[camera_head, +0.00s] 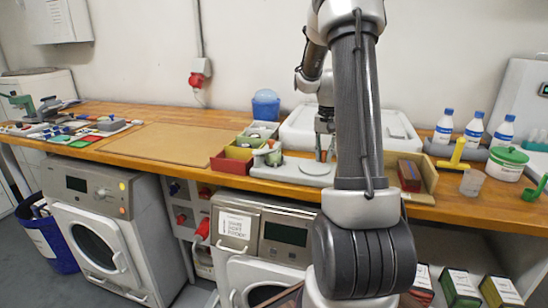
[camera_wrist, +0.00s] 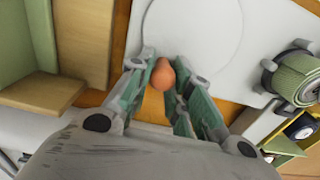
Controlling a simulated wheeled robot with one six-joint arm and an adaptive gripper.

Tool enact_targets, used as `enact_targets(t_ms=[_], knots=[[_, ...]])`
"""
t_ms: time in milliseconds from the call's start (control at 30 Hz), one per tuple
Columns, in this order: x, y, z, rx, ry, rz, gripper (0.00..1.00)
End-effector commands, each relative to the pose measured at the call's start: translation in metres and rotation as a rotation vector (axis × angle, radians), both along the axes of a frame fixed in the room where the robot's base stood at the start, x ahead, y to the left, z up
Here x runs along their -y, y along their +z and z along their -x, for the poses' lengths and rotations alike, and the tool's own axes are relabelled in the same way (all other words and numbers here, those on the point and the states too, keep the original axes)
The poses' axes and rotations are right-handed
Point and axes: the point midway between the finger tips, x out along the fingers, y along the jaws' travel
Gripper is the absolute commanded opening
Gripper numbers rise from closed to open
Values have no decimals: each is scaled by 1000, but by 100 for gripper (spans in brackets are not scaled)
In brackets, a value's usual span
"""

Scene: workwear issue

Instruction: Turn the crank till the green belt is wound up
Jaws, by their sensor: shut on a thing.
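The winder has a pale grey base plate (camera_head: 291,171) on the wooden bench; it also shows in the wrist view (camera_wrist: 222,70). A roll of green belt (camera_wrist: 297,77) sits on its spool at the right of the wrist view, and it is small in the head view (camera_head: 268,150). The crank's orange-brown knob (camera_wrist: 162,74) stands between my fingertips. My gripper (camera_wrist: 165,68) is shut on this knob; in the head view my gripper (camera_head: 325,155) is over the plate's right part. The crank arm under the knob is hidden.
Red, yellow and green bins (camera_head: 232,160) stand left of the winder. An open wooden box (camera_head: 424,185) is on the right, with bottles (camera_head: 474,128) beyond. A bare brown mat (camera_head: 165,143) lies to the left. Washing machines (camera_head: 105,225) stand below the bench.

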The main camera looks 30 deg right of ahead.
Motion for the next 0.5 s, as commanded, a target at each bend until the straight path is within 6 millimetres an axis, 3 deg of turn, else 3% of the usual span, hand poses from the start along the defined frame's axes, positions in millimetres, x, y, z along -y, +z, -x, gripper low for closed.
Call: enact_targets(t_ms=[500], knots=[[-33, -2, -28, -1, 2, -4, 8]])
